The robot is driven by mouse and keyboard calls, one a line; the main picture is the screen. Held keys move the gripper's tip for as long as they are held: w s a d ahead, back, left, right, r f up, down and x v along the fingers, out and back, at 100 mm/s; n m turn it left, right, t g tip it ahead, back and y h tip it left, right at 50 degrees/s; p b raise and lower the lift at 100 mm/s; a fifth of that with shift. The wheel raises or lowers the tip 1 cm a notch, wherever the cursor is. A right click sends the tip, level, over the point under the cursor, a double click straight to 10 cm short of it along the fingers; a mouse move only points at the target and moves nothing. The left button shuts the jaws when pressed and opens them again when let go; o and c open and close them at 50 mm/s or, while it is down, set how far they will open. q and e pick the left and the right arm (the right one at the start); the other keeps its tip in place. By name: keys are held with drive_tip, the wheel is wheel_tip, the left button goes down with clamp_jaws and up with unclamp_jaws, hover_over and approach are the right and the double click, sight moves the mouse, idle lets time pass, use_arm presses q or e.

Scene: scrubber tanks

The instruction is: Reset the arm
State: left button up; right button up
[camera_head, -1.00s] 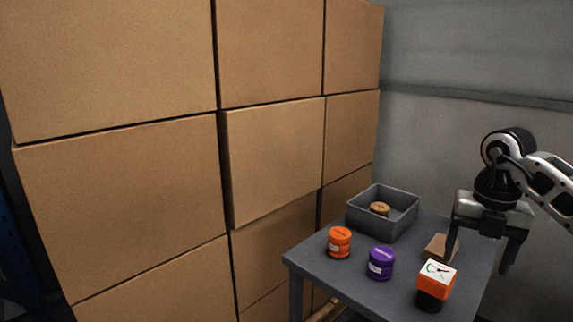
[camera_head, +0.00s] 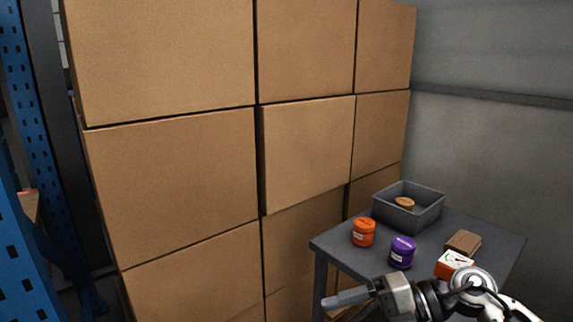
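My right gripper (camera_head: 343,299) is at the bottom of the view, in front of the small table (camera_head: 325,247), pointing left. Its fingers overlap from this angle, so its opening does not show. I see nothing held in it. My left gripper is out of view.
On the table stand an orange canister (camera_head: 363,232), a purple canister (camera_head: 402,252), a brown block (camera_head: 463,243) and a grey bin (camera_head: 424,218) holding a round brown item (camera_head: 404,203). Stacked cardboard boxes (camera_head: 170,190) rise behind. A blue rack (camera_head: 30,150) stands left.

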drive_tip(key=s+a+r+m+t+y, duration=0.1)
drive_tip(key=a+m+t+y, duration=0.2)
drive_tip(key=a+y, duration=0.1)
drive_tip(key=s+d+f+m+t+h, duration=0.1)
drive_tip(key=d+f+m+t+h, duration=0.4)
drive_tip(key=m, duration=0.6)
drive_tip(key=s+d+f+m+t+h, duration=0.1)
drive_tip(key=d+f+m+t+h, duration=0.1)
drive_tip(key=f+m+t+h, duration=0.75)
drive_tip(key=s+d+f+m+g, duration=0.1)
drive_tip(key=s+f+m+g, duration=0.5)
drive_tip(key=s, duration=0.4)
drive_tip(key=shift+s+d+f+m+g, duration=0.35)
drive_tip(key=shift+f+g, duration=0.5)
drive_tip(key=shift+f, duration=0.1)
